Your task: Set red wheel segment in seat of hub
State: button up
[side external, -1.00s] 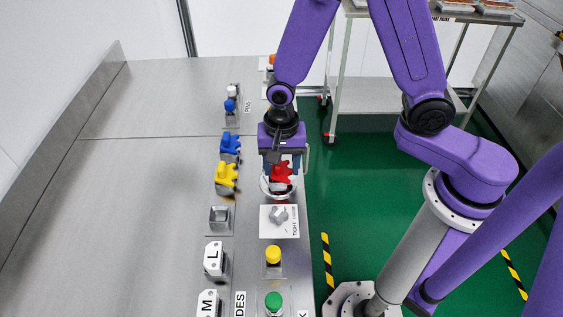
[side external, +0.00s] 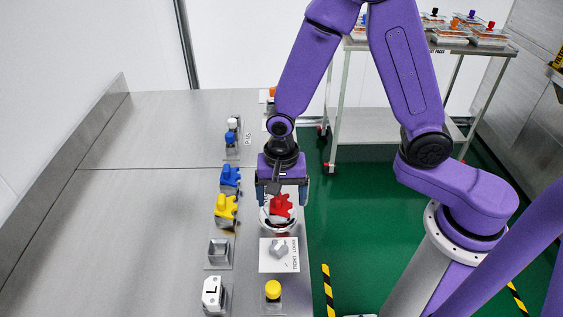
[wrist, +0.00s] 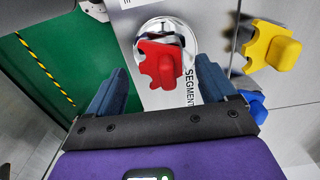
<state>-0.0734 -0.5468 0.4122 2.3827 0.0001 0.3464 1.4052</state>
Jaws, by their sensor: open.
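The red wheel segment (side external: 281,206) is at the round silver hub (side external: 266,222), with nothing gripping it. It has a notched outline and a raised red block on top. In the wrist view the red segment (wrist: 160,63) covers the lower part of the shiny hub (wrist: 163,27). I cannot tell whether it is fully down in its seat. My gripper (side external: 281,198) is just above the segment, open and empty. In the wrist view the fingers of my gripper (wrist: 160,68) stand wide apart, one on each side of the segment and clear of it.
A yellow segment (side external: 226,209) and a blue segment (side external: 230,178) stand left of the hub. An empty square holder (side external: 218,251), a grey part on a white plate (side external: 266,262) and a yellow button (side external: 273,291) are nearer the front. The table's left half is clear.

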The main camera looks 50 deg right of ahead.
notch_tip(320, 180, up, 16)
jog(key=s+d+f+n, duration=0.1)
jog(key=s+d+n, duration=0.4)
jog(key=s+n, duration=0.4)
jog(key=s+d+f+n, duration=0.1)
jog(key=s+d+n, duration=0.4)
jog(key=s+n, duration=0.4)
jog(key=n, duration=0.3)
jog(key=shift+d+n, duration=0.3)
jog(key=shift+f, duration=0.1)
dwell(0.3)
